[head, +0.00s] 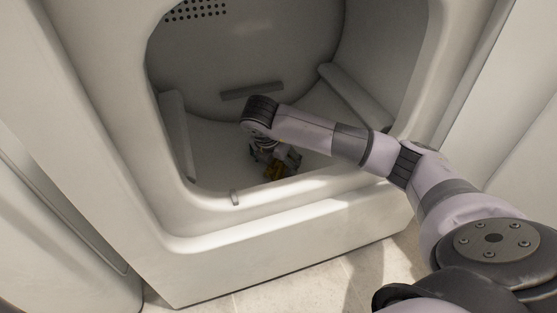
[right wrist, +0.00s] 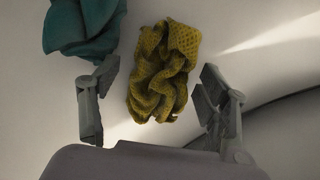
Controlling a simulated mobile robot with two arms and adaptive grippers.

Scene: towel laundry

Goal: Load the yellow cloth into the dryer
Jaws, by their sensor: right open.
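The yellow cloth (right wrist: 160,75) lies crumpled on a pale surface in the right wrist view. In the head view a small part of the yellow cloth (head: 274,172) shows below my right gripper, inside the dryer drum. My right gripper (head: 275,163) reaches through the opening of the dryer (head: 112,75) and points down at the drum floor. In the right wrist view its fingers (right wrist: 155,108) are spread wide on either side of the cloth, apart from it. My left gripper is not in view.
A teal cloth (right wrist: 84,27) lies left of the yellow cloth in the right wrist view. The dryer's front rim (head: 290,210) runs below my right arm. Raised fins (head: 177,135) line the drum. Another white appliance or panel (head: 50,225) stands at the left.

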